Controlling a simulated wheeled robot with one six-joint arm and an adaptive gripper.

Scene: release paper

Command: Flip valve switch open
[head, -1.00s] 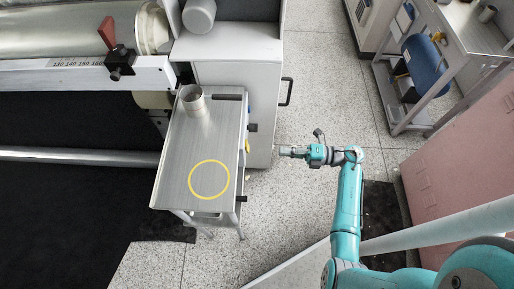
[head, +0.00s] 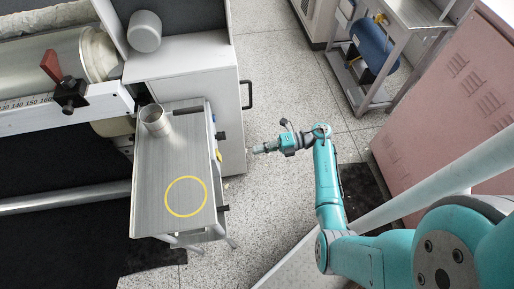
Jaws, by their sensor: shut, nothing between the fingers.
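A red lever (head: 51,66), which looks like the valve switch, stands tilted on a black block (head: 70,94) at the end of the white ruled rail, at the upper left of the head view. My gripper (head: 257,149) is near the middle of the view, pointing left, shut and empty. It is well to the right of the lever, with the small metal table and the grey cabinet between them. It touches nothing.
The metal table (head: 150,210) bears a metal cup (head: 156,120) and a yellow ring (head: 186,196). A grey cabinet (head: 190,65) with a black handle stands behind it. Speckled floor (head: 270,85) is free around my gripper. A pink cabinet (head: 450,110) stands at right.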

